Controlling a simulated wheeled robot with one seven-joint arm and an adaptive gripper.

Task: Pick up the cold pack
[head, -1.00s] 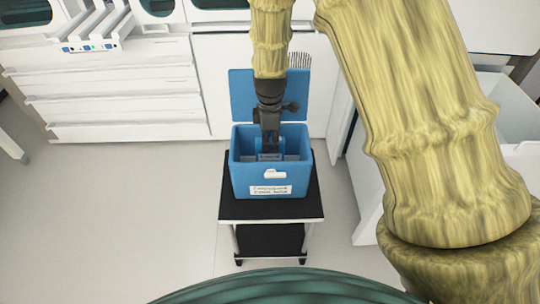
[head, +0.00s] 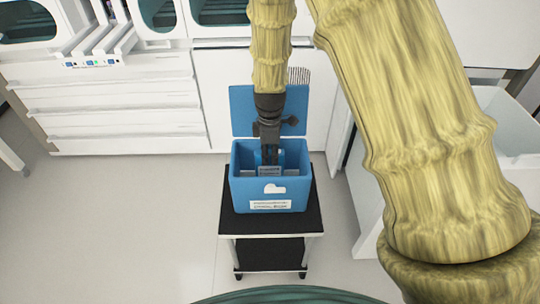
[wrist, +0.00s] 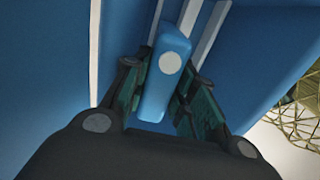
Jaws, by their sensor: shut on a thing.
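The cold pack is a light blue slab with a white round mark, seen in the wrist view (wrist: 167,75) between the two finger pads. My gripper (wrist: 160,108) is shut on it, with one dark green pad on each side. In the head view my gripper (head: 269,158) points down into the open blue cooler box (head: 270,192). The pack is largely hidden there by the fingers and the box's front wall.
The box's lid (head: 243,110) stands open behind my gripper. The box sits on a small black-topped cart (head: 307,215). White drawers (head: 110,110) stand behind on the left, and a white open bin (head: 510,130) is on the right. The floor left of the cart is clear.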

